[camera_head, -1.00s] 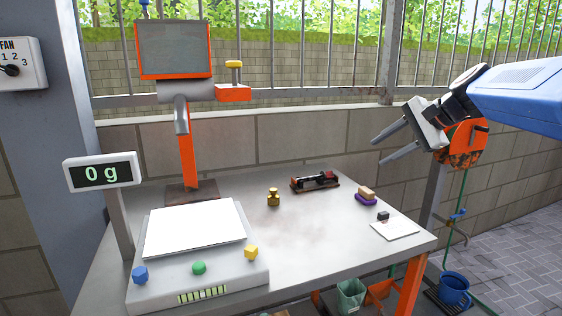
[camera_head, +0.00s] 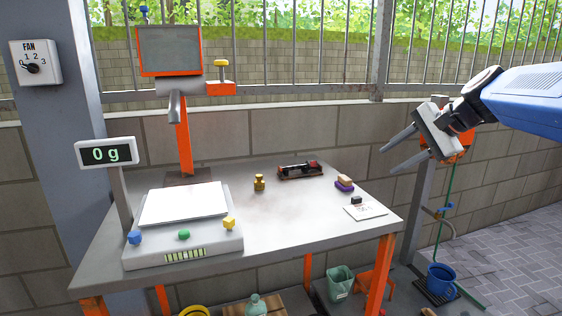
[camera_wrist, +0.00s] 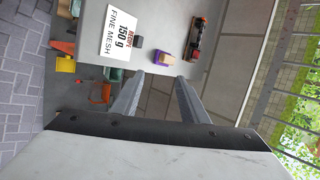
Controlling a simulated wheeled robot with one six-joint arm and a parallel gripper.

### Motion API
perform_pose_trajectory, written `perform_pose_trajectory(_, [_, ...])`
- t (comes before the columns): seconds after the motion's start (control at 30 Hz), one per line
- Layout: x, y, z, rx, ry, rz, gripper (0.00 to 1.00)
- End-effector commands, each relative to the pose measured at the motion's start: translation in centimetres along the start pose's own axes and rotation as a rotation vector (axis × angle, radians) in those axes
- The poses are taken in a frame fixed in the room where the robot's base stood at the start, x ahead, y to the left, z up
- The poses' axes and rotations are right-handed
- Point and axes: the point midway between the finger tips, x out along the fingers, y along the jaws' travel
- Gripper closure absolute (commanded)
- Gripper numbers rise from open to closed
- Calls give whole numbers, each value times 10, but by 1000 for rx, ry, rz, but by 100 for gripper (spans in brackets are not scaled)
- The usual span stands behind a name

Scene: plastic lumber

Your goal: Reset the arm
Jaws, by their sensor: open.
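My gripper (camera_head: 402,153) is at the right of the head view, at the end of my blue arm, raised in the air off the table's right end. Its two grey fingers are spread and nothing is between them. In the wrist view my gripper (camera_wrist: 158,82) points toward the table's right end. There a white card (camera_wrist: 122,33) reads "RECIPE 150 g FINE MESH", beside a purple-based block (camera_wrist: 165,48). The card (camera_head: 366,211) and the block (camera_head: 344,184) also show in the head view, apart from my gripper.
The steel table (camera_head: 290,225) bears a scale (camera_head: 183,205) with a "0 g" display (camera_head: 107,153), a brass weight (camera_head: 259,183) and a dark tool (camera_head: 300,170). A green bin (camera_head: 340,283) and blue bucket (camera_head: 441,283) stand low. A wall and fence rise behind.

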Motion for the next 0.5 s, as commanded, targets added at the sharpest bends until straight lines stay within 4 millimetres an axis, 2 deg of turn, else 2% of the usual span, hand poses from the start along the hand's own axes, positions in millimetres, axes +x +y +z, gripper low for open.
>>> perform_pose_trajectory(0.27, [4, 41, 31, -125, 24, 72, 60])
perform_pose_trajectory(0.37, [5, 62, 45, -190, 34, 108, 60])
perform_pose_trajectory(0.5, [7, 106, 70, -321, 52, 179, 60])
